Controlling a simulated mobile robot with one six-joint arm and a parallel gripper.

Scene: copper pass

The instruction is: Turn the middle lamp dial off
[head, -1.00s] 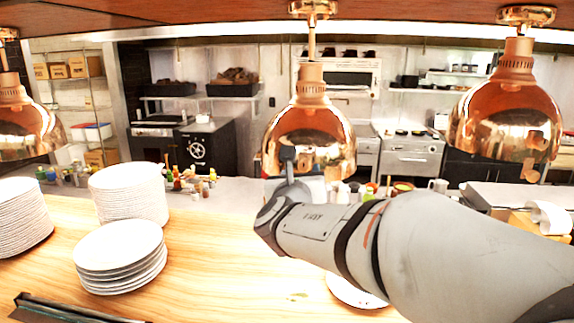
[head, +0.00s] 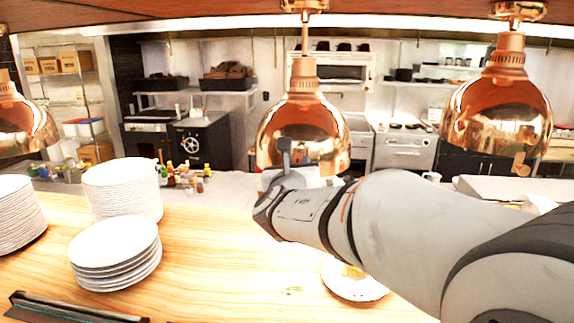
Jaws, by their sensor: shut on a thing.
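The middle copper lamp (head: 325,122) hangs from the wood beam at the centre of the head view. My arm reaches in from the right, and its wrist is bent up in front of the lamp's lower edge. My gripper (head: 285,150) shows as a small dark grey piece against the lamp's lower left side. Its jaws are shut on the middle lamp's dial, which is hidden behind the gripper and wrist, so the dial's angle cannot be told.
A right copper lamp (head: 500,110) with a copper dial (head: 521,163) and a left copper lamp (head: 22,125) hang on either side. Stacked white plates (head: 115,245) stand on the wooden counter (head: 215,265) at left. A single plate (head: 352,290) lies under my arm.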

